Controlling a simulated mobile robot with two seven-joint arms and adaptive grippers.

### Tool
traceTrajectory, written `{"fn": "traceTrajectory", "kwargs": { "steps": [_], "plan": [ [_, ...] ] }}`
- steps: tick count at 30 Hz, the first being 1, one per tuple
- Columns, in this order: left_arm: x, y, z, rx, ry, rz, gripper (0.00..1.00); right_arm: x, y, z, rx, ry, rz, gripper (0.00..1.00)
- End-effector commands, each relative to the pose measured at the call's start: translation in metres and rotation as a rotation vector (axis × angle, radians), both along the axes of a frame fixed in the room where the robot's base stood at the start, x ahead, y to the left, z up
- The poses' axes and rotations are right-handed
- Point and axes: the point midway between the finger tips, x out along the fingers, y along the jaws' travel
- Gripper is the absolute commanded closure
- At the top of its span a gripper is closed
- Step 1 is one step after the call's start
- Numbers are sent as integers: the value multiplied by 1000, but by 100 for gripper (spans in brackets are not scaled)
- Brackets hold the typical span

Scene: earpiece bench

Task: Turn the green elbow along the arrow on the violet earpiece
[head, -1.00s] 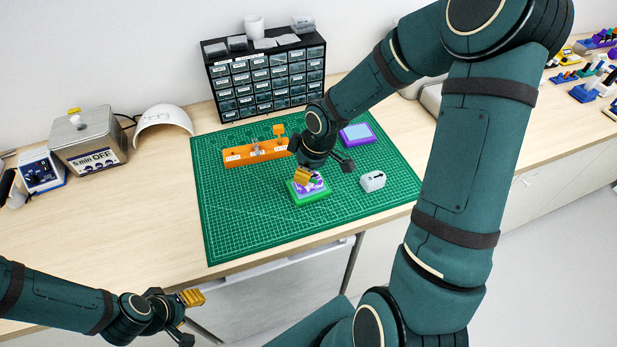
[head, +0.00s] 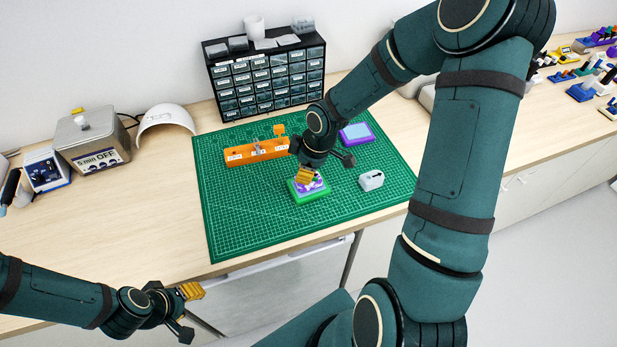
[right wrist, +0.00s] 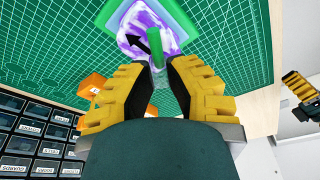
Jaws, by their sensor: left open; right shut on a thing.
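The violet earpiece (right wrist: 163,22) sits in a green holder (head: 309,197) on the cutting mat and shows a black arrow (right wrist: 138,41) in the right wrist view. The green elbow (right wrist: 154,45) stands out from the earpiece. My left gripper (head: 190,308) is open and empty, off the front edge of the bench at lower left.
The green mat (head: 240,222) has clear room at its front left. An orange rack (head: 240,155), a grey block with an arrow (head: 371,180) and a violet tray (head: 357,134) lie around the earpiece. A drawer cabinet (head: 265,85) and a 5 min OFF box (head: 92,142) stand behind.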

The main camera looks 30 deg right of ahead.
Motion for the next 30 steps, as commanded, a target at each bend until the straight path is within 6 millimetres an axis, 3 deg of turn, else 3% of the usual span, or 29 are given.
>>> {"fn": "traceTrajectory", "kwargs": {
  "steps": [30],
  "plan": [
    [-1,2,51,-7,0,-3,53,2,-1,0,0,1,330,100]
  ]
}}
